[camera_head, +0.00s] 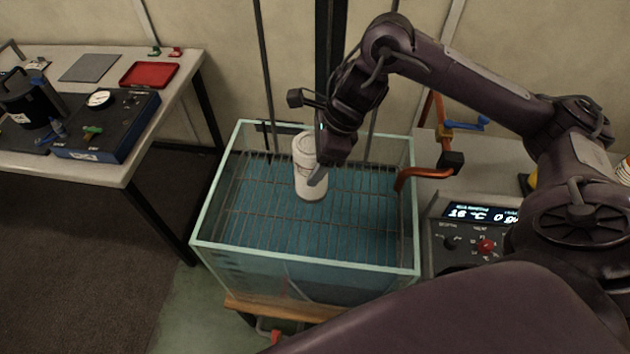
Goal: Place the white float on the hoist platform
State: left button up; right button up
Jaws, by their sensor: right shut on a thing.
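The white float (309,180) is an upright white cylinder in the middle of the head view, inside the glass tank. My right gripper (314,160) reaches down from the upper right and is shut on the float's upper part, hiding some of its right side. The hoist platform (345,215) is a wire grid spanning the tank above blue water. The float's bottom appears at the grid; I cannot tell whether it touches. My left gripper is not in view.
The glass tank's rim (300,259) surrounds the grid. An orange pipe (420,173) bends over its right side. A control panel (470,235) with a lit display stands at right. A left table (130,160) holds a dark box with a gauge (100,99) and a red tray (149,74).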

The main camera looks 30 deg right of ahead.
notch_tip(320, 180, down, 5)
jog(key=shift+f+b, duration=0.2)
jog(key=shift+b, duration=0.25)
jog(key=shift+f, duration=0.3)
jog(key=shift+f+b, duration=0.2)
jog(key=shift+b, duration=0.1)
jog(key=o, duration=1.7)
jog(key=shift+c, duration=0.2)
jog(key=shift+r, duration=0.15)
